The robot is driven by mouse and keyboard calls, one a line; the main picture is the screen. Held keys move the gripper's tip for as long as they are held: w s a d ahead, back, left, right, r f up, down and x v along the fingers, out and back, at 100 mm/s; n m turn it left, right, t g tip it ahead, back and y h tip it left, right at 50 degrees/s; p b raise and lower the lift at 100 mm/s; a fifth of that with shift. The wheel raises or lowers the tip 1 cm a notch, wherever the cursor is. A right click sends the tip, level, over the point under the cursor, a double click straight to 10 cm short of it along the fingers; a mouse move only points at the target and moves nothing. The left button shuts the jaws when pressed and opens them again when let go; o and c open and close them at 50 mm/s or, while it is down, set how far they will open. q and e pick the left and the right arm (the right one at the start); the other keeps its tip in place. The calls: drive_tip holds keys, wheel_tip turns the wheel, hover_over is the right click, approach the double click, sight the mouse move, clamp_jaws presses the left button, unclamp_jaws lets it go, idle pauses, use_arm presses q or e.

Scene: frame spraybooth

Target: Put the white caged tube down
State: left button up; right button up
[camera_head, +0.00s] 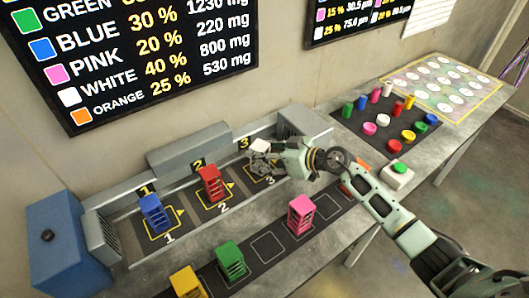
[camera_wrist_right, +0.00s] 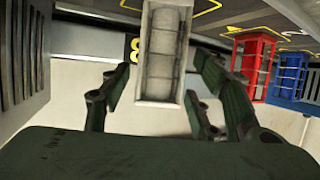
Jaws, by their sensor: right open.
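The white caged tube (camera_head: 260,146) is at place 3 of the grey booth rack, mostly hidden behind my right gripper (camera_head: 263,163) in the head view. In the right wrist view the white caged tube (camera_wrist_right: 160,55) is between the spread fingers of my right gripper (camera_wrist_right: 160,95), with a gap on both sides. It looks upright, close to the yellow-marked floor of place 3; its base is cut off by the picture edge. My left gripper is not in view.
A blue caged tube (camera_head: 153,213) stands at place 1 and a red one (camera_head: 210,184) at place 2. Pink (camera_head: 301,213), green (camera_head: 230,260) and orange-yellow (camera_head: 187,282) ones stand on the front strip. A dark mat (camera_head: 375,107) holds several coloured pieces.

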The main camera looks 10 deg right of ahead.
drive_tip(key=shift+s+d+r, duration=0.1)
drive_tip(key=shift+d+r, duration=0.05)
drive_tip(key=shift+r, duration=0.05)
drive_tip(key=v, duration=1.1)
drive_tip(key=shift+s+d+r, duration=0.2)
